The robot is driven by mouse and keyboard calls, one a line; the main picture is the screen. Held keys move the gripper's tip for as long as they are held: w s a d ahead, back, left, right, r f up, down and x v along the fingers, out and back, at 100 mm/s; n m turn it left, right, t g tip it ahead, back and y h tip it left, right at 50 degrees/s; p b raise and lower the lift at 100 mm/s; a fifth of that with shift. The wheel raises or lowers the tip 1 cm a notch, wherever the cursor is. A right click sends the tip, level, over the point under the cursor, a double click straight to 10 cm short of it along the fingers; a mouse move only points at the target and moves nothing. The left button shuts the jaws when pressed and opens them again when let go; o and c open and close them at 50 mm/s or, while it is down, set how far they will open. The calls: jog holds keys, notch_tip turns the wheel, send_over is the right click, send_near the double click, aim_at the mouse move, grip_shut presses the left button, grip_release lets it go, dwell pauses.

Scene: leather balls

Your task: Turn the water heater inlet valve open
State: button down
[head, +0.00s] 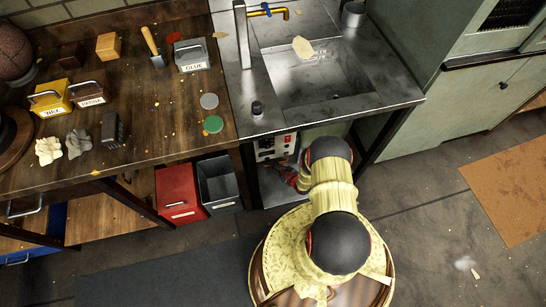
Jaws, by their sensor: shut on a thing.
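My arm reaches down and forward under the metal sink counter, and its own links block the view of its end. A white box with red parts (275,147), possibly the water heater, stands under the counter left of my arm. A small red shape (291,178) shows below it, close to my arm; I cannot tell what it is. The inlet valve is not clearly visible, and its position cannot be told.
The sink counter (395,98) and its dark right leg (378,140) frame the space around my arm. A red bin (178,190) and a grey bin (219,183) stand to the left.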

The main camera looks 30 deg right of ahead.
jog(key=shift+w+a+f+n+g+h+b, duration=0.15)
jog(key=shift+a+f+n+g+h+b, duration=0.35)
jog(key=shift+n+h, duration=0.4)
jog(key=shift+w+a+f+n+g+h+b, duration=0.1)
jog(key=shift+a+f+n+g+h+b, duration=0.4)
jog(key=shift+h, duration=0.6)
jog(key=shift+f, duration=0.1)
jog(key=c, duration=2)
grip_release()
jog(key=shift+o, duration=0.4)
jog(key=v, duration=0.7)
jog(key=shift+s, duration=0.25)
jog(key=shift+a, duration=0.15)
jog(key=shift+c, duration=0.4)
